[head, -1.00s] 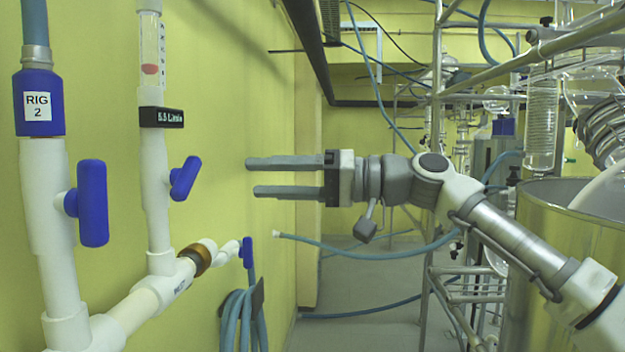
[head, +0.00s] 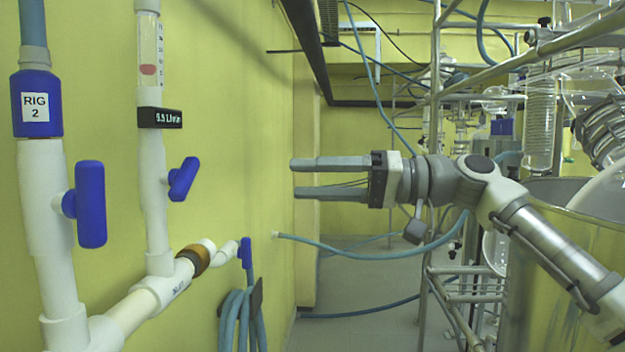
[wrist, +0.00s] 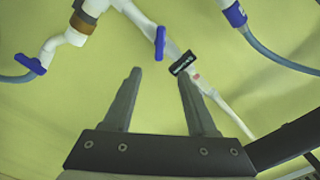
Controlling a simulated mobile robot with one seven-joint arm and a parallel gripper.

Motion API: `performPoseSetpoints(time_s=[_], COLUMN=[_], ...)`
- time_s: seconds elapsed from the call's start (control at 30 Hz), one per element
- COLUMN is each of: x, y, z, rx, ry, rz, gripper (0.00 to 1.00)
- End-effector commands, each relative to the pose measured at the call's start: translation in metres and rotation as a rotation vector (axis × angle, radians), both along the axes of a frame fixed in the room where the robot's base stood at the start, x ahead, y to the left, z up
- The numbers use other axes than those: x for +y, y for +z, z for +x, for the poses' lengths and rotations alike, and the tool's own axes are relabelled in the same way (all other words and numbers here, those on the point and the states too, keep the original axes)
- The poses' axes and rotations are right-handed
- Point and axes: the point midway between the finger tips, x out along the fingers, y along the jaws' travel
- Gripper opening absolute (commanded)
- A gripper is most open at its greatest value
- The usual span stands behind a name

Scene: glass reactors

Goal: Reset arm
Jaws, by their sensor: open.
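My gripper (head: 300,178) is in the middle of the head view, its two grey fingers level and pointing left toward the yellow wall. It is open and empty, with a clear gap between the fingers, and touches nothing. In the wrist view my gripper (wrist: 160,80) shows two spread fingers with only the wall and pipework beyond them. My arm reaches in from the lower right of the head view.
White pipework with a blue-handled valve (head: 90,204), a second blue valve handle (head: 183,179) and a flowmeter (head: 149,60) runs along the left wall. A coiled blue hose (head: 240,320) hangs below. A metal frame (head: 432,200) and a steel vessel (head: 570,225) stand right. The floor between is open.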

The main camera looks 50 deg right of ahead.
Motion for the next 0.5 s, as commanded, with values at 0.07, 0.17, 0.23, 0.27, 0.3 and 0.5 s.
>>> performPoseSetpoints(time_s=[0.07,0.17,0.23,0.27,0.3,0.5], x=[0.000,0.000,0.000,0.000,0.000,0.029], y=[0.000,0.000,0.000,0.000,0.000,0.006], z=[0.000,0.000,0.000,0.000,0.000,-0.008], rx=[0.000,0.000,0.000,0.000,0.000,0.015], ry=[0.000,0.000,0.000,0.000,0.000,-0.008], rz=[0.000,0.000,0.000,0.000,0.000,-0.072], gripper=[0.57,0.57,0.57,0.57,0.57,0.57])
